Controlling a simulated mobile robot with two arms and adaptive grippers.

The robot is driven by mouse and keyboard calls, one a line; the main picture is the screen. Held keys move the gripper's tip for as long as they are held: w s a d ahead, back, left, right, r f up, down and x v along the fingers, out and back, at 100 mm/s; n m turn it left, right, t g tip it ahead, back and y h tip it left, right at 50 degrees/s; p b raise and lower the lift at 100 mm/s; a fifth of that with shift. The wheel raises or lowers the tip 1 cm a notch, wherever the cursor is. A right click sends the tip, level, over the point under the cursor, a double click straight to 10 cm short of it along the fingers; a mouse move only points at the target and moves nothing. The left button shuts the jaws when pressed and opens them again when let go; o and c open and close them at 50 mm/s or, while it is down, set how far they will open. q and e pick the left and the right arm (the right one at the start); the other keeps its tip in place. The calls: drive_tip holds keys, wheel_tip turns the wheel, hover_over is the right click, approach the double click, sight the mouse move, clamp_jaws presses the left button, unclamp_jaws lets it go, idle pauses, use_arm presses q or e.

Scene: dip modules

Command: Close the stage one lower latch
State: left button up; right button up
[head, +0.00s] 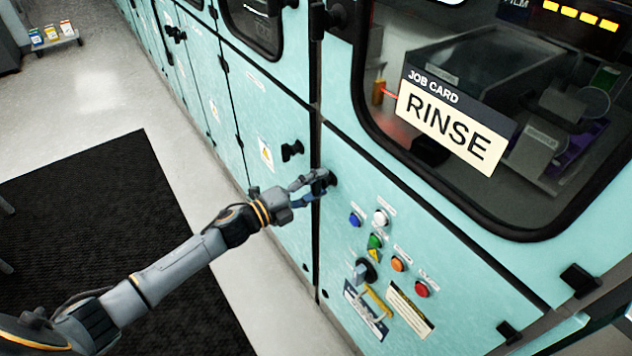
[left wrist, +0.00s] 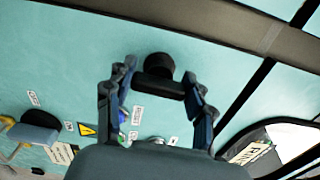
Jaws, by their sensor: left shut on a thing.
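The black lower latch (head: 331,178) is a round knob with a bar handle, at the upper left corner of the teal lower panel with the buttons. My left gripper (head: 313,184) reaches it from the left, with its fingers at the latch. In the left wrist view the latch's round hub (left wrist: 160,64) stands out from the teal panel, and its bar lies crosswise between the two fingers of my left gripper (left wrist: 160,84). The gripper is shut on the latch bar. The fingers partly hide the latch in the head view. My right gripper is not in view.
Another black latch (head: 292,150) is on the panel to the left. Coloured buttons (head: 375,241), a rotary switch and a yellow handle (head: 378,303) are below right. A window with a RINSE card (head: 447,128) is above. A black mat (head: 90,205) lies on the floor.

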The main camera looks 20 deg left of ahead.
use_arm(q)
drive_tip(key=shift+n, duration=0.4)
drive_tip(key=o, duration=1.2)
drive_tip(key=v, duration=1.2)
drive_tip(key=shift+a, duration=0.1)
